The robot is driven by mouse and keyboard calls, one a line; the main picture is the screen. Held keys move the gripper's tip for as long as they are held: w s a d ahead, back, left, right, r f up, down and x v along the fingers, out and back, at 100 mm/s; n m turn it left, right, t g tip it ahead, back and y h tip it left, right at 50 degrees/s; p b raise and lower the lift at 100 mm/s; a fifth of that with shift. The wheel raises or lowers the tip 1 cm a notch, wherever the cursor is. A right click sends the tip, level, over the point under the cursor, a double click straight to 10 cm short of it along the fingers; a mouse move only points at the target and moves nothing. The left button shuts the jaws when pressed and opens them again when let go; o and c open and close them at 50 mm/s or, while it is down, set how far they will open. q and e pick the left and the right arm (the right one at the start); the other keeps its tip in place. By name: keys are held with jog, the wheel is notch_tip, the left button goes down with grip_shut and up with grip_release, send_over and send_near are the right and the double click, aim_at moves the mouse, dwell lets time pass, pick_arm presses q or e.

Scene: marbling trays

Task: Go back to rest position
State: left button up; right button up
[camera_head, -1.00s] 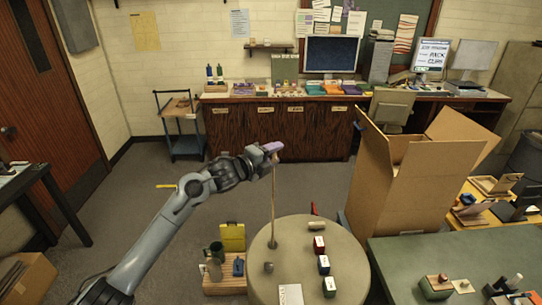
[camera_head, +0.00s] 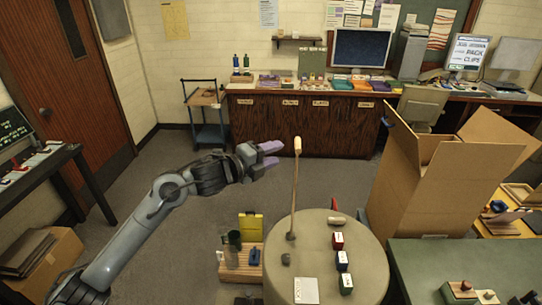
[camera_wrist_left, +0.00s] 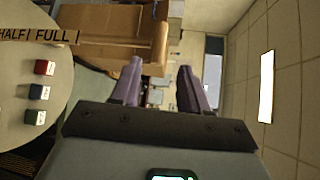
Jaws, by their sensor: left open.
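My left gripper (camera_head: 271,155) has purple fingers and is raised in the middle of the head view, at the end of my grey left arm. It is open and empty, a little left of the pale top of a tall thin stick (camera_head: 295,190) that stands on the round table (camera_head: 347,240). In the left wrist view its two fingers (camera_wrist_left: 160,66) are spread with nothing between them. My right gripper is in neither view.
The round table carries red (camera_head: 338,241), blue (camera_head: 342,261) and green (camera_head: 346,284) blocks and a white card (camera_head: 306,290). A tall open cardboard box (camera_head: 425,195) stands to its right. A green table (camera_head: 490,262) is at lower right. Floor behind the gripper is clear.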

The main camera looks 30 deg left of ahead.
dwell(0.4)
pick_arm(q)
jog(key=s+d+f+n+g+h, duration=0.15)
jog(key=s+d+f, duration=0.4)
jog(key=f, duration=0.85)
jog(key=s+d+f+n+g, duration=0.1)
jog(key=s+d+f+g, duration=0.4)
jog(key=f, duration=0.8)
jog(key=s+d+f+n+y, duration=0.2)
jog(key=s+d+f+n, duration=0.15)
jog(key=s+f, duration=0.75)
jog(key=s+a+r+n+g+y, duration=0.2)
jog(key=s+a+n+g+y, duration=0.15)
jog(key=s+n, duration=0.55)
jog(key=s+a+r+n+g+y, duration=0.2)
jog(key=s+a+n, duration=0.35)
jog(key=s, duration=0.65)
notch_tip(320, 180, up, 24)
jog(key=n+p, duration=0.1)
jog(key=p, duration=2.3)
jog(key=shift+d, duration=0.2)
